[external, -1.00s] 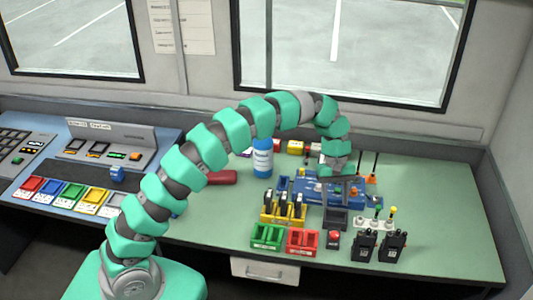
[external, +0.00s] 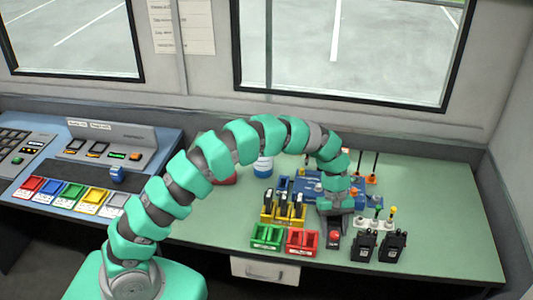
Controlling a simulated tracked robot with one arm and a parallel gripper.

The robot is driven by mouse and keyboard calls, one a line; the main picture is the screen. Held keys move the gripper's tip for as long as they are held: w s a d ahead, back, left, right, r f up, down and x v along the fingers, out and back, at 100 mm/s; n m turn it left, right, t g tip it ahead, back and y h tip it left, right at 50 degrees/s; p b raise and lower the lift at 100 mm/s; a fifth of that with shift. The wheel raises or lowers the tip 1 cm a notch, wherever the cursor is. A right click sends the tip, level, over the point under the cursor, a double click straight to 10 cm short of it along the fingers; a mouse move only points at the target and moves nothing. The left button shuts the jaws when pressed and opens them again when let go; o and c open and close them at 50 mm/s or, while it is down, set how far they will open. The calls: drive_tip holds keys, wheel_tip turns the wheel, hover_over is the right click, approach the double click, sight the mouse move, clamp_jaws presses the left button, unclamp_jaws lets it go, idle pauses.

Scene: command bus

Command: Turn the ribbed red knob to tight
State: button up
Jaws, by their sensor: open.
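A small round red piece on a dark block (external: 334,236), near the front of the green table, looks like the red knob; its ribs and any tight marking are too small to make out. My gripper (external: 336,212) points down just behind it, over the dark open box. My gripper is open, and I see nothing held in it. The fingertips are small and partly lost against the dark box, so I cannot tell their exact height. A gap shows between my gripper and the red piece.
Green (external: 267,237) and red (external: 302,242) bins stand left of the knob, with a yellow rack (external: 284,210) behind them. Two black radios (external: 378,246) stand to the right. A blue case (external: 300,188) lies behind. The table's right side is clear.

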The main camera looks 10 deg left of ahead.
drive_tip(key=c, duration=1)
drive_tip(key=shift+m, duration=0.3)
drive_tip(key=m+y, duration=0.1)
drive_tip(key=m, duration=0.1)
drive_tip(key=shift+d+m, duration=0.15)
drive_tip(key=shift+m, duration=0.15)
drive_tip(key=m, duration=0.1)
drive_tip(key=m+y, duration=0.1)
drive_tip(key=m, duration=0.1)
drive_tip(key=shift+d+m+y+p, duration=0.2)
drive_tip(key=shift+m+y+p, duration=0.1)
drive_tip(key=shift+p, duration=0.1)
drive_tip(key=m+y, duration=0.1)
drive_tip(key=m, duration=0.4)
drive_tip(key=shift+s+d+t+y+p, duration=0.1)
drive_tip(key=shift+d+t+y+p, duration=0.05)
drive_tip(key=shift+t+y+p, duration=0.2)
drive_tip(key=shift+m, duration=0.4)
